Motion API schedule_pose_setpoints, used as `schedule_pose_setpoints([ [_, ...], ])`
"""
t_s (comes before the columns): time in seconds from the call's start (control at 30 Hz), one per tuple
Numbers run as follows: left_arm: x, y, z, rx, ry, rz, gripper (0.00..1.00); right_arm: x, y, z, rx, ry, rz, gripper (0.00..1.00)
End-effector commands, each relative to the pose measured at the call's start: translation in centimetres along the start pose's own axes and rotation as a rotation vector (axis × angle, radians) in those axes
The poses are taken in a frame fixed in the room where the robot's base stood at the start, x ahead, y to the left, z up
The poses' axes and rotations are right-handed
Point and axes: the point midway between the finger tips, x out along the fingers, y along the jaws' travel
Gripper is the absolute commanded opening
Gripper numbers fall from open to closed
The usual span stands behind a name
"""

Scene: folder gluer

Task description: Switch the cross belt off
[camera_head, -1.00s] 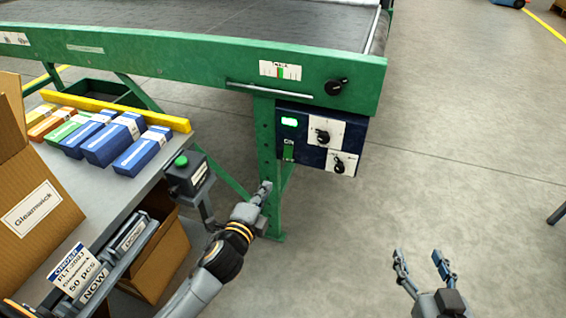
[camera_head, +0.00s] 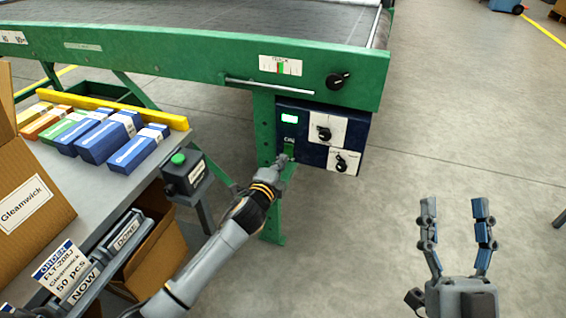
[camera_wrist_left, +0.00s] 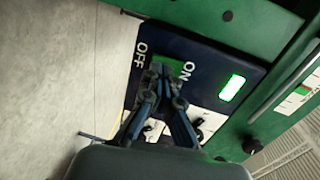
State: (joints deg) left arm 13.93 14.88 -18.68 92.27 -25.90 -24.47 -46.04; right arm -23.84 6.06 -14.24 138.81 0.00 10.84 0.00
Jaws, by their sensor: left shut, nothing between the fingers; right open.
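The dark blue control box (camera_head: 318,158) hangs under the right end of the green belt frame. On it are a lit green indicator (camera_head: 289,118) and a green switch (camera_head: 289,149) below it. In the left wrist view the box has OFF and ON lettering and the lit green indicator (camera_wrist_left: 232,88). My left gripper (camera_head: 281,160) is shut and empty, its tips at the switch. In the left wrist view the left fingers (camera_wrist_left: 165,76) partly cover the switch; I cannot tell whether they touch it. My right gripper (camera_head: 455,205) is open and empty over the floor.
Two black rotary knobs on white plates (camera_head: 327,131) sit right of the switch, and another black knob (camera_head: 338,80) is on the green frame. A black box with a green button (camera_head: 184,172) stands at the table, left of my left arm.

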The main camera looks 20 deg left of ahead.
Motion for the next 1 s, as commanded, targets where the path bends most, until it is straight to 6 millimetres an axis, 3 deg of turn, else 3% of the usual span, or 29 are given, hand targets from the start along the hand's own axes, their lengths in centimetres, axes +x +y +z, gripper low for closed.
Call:
schedule_pose_setpoints([
  [0.3,1.6,0.0,0.0,0.001,0.000,0.000,0.00,-0.3,-0.3,-2.8,0.007,0.160,-0.006,0.60],
  [0.77,1.7,0.1,0.0,0.000,0.000,-0.004,0.00,-0.5,-0.4,-3.2,0.008,0.189,-0.007,0.60],
  [1.0,2.1,0.2,0.0,-0.001,-0.001,-0.040,0.00,-2.1,-0.7,-6.4,0.021,0.399,-0.014,0.60],
])
